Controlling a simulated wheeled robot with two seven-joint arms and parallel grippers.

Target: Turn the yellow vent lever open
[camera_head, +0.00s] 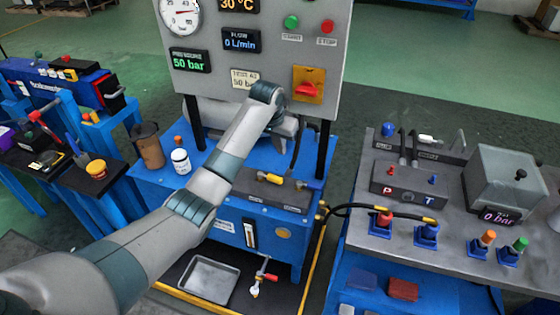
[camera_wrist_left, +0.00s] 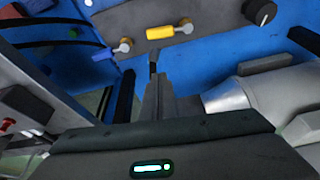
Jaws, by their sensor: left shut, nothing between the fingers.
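The yellow vent lever (camera_head: 272,180) lies along the grey block on top of the blue bench. In the left wrist view, its yellow grip (camera_wrist_left: 160,33) lies nearly level, with a round metal pivot at its right end. My left gripper (camera_wrist_left: 155,70) is shut and empty, its tips below the yellow lever in that view and apparently apart from it. In the head view, my left arm crosses in front of the bench, and the gripper cannot be made out clearly. My right gripper is not in view.
The gauge panel (camera_head: 262,50) stands over the bench on black posts. A white bottle (camera_head: 180,160) and brown jug (camera_head: 148,145) stand at the bench's left.

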